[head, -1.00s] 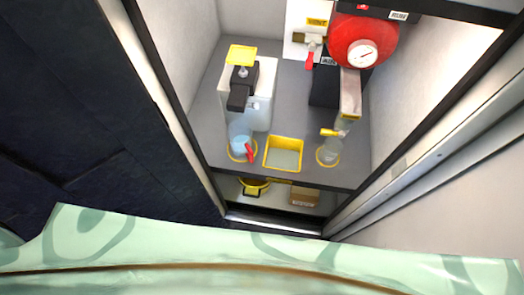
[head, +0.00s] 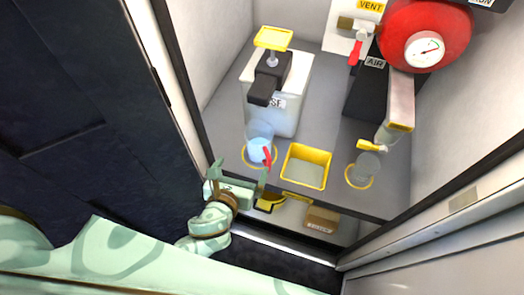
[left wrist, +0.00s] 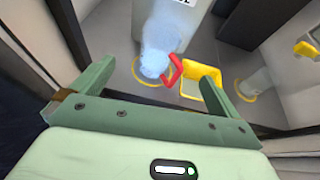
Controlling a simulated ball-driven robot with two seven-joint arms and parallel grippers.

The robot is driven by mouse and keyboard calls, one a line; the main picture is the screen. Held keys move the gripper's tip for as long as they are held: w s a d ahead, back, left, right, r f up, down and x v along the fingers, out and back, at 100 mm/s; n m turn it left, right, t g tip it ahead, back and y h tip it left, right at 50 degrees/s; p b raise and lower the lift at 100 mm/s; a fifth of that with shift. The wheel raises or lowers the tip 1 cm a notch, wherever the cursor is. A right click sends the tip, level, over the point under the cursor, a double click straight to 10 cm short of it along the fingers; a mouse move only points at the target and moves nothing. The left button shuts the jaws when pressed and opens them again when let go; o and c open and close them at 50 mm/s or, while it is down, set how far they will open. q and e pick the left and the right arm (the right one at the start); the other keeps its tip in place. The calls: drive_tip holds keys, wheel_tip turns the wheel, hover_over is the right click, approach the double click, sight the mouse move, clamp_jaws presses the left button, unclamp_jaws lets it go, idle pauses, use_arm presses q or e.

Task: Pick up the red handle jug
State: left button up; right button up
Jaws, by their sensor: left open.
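The red handle jug (head: 260,149) is a clear jug with bluish contents and a red handle. It stands on a yellow ring on the grey shelf, under the dispenser's black spout. In the left wrist view the jug (left wrist: 155,62) is ahead of the fingers, with its red handle facing right. My left gripper (head: 238,175) is open and empty at the shelf's front edge, just in front of the jug. In the left wrist view its two green fingers (left wrist: 152,82) are spread wide, with the jug and handle between and beyond them. My right gripper is not in view.
A yellow tray (head: 306,181) sits right of the jug. A clear jug with a yellow handle (head: 366,167) stands further right. The white dispenser (head: 290,120) is behind the red-handled jug. A red tank (head: 425,35) is at back right. A dark door panel (head: 70,90) lies left.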

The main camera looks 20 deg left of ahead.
sight(262, 150)
use_arm(q)
drive_tip(key=b+x, duration=0.5)
drive_tip(key=x, duration=1)
drive_tip(key=shift+f, duration=0.2)
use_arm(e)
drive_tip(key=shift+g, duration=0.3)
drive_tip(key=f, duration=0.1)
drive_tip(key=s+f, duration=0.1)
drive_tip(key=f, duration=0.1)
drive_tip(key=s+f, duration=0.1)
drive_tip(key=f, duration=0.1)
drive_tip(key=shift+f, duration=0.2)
use_arm(q)
drive_tip(key=shift+d, duration=0.1)
drive_tip(key=c, duration=1.5)
drive_tip(key=shift+r, duration=0.1)
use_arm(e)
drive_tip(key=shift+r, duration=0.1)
